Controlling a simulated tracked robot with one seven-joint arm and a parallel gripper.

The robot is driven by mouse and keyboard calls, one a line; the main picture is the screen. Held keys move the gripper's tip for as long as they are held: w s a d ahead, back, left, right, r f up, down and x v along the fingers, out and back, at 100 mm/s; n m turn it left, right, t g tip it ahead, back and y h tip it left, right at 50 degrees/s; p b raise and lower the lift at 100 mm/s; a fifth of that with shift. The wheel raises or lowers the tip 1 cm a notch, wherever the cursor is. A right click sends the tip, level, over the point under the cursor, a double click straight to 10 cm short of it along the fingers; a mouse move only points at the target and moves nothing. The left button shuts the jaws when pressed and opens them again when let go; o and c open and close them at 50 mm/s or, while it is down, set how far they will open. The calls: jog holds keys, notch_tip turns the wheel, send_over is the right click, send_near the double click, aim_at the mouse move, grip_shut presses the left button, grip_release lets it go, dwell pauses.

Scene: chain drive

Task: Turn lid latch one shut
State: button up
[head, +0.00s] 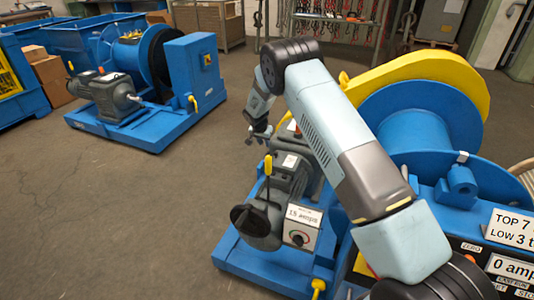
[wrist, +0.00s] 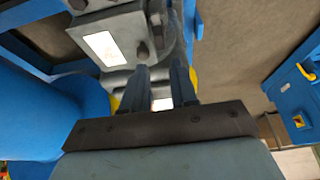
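No lid latch can be made out for certain. A large yellow curved cover (head: 425,75) arches over the blue drum (head: 425,125) at the right in the head view, with a small yellow piece (head: 343,79) at its left end. My gripper (head: 259,136) hangs above and behind the grey motor (head: 285,185), partly turned away. In the wrist view my gripper's two dark fingers (wrist: 160,72) are apart, with nothing clearly held between them. Their tips are close to a grey housing (wrist: 112,42) with a white label; whether they touch it is unclear.
A yellow-knobbed lever (head: 268,166) stands upright by the motor, near a box marked 15 amps (head: 302,225). My forearm hides part of the machine. A second blue winch (head: 150,85) stands back left. The floor (head: 110,200) at left is clear.

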aim_at(267, 153)
jog(key=x, duration=0.9)
jog(key=shift+f, duration=0.25)
jog(key=shift+c, duration=0.3)
grip_shut()
